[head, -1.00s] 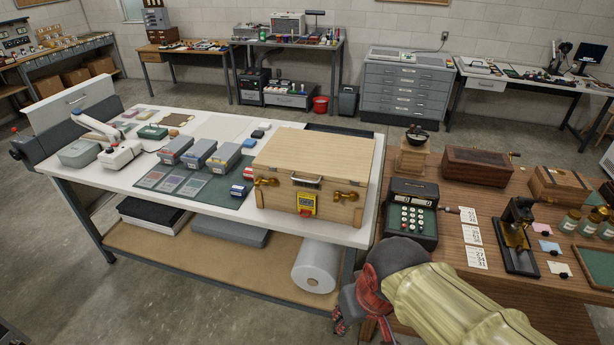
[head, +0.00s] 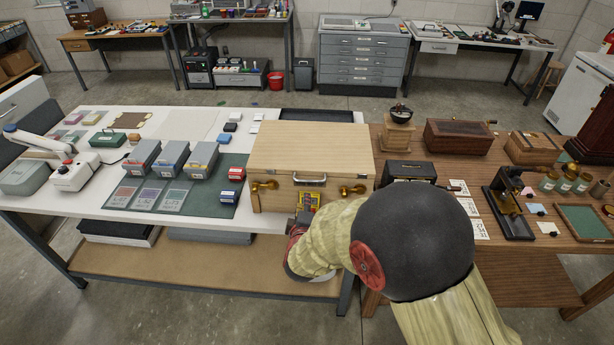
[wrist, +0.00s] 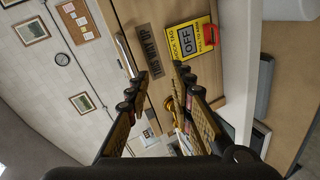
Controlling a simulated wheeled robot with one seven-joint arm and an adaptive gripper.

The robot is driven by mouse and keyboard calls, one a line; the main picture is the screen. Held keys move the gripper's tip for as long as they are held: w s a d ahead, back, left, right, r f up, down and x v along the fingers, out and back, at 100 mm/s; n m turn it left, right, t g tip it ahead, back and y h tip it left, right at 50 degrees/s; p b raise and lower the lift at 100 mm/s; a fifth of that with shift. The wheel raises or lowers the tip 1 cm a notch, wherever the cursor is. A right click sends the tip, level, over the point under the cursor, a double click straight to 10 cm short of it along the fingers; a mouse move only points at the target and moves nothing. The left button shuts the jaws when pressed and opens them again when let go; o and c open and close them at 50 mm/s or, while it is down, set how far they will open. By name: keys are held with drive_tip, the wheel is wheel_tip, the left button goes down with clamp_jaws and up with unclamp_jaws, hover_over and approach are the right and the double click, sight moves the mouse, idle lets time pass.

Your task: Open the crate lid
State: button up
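The crate (head: 275,202) is a pale wooden chest on the white table, its lid (head: 312,145) down. My gripper (wrist: 155,82) is open and empty, in front of the crate face. A brass latch (wrist: 171,104) shows between its fingers, apparently the left one. Contact cannot be told. In the head view my arm hides most of the gripper.
Grey boxes (head: 172,160) on a green mat and small blue and red boxes (head: 230,185) stand left of the crate. The wooden table (head: 465,190) holds boxes and jars. The crate's top is clear.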

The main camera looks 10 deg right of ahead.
sight(312, 181)
drive_tip(key=shift+w+d+r+n+t+h+b, duration=0.3)
drive_tip(key=shift+w+d, duration=0.4)
drive_tip(key=shift+w, duration=0.55)
drive_tip(key=shift+w+d+r+n+t+h+b, duration=0.1)
drive_tip(key=shift+w+d+r+n, duration=0.4)
drive_tip(key=shift+w, duration=0.75)
drive_tip(key=shift+w+d+r+n+t+h+b, duration=0.2)
drive_tip(key=shift+w+d+n, duration=0.2)
drive_tip(key=shift+w+d, duration=0.65)
drive_tip(key=shift+w+a, duration=0.2)
drive_tip(key=shift+c, duration=1.4)
clamp_jaws()
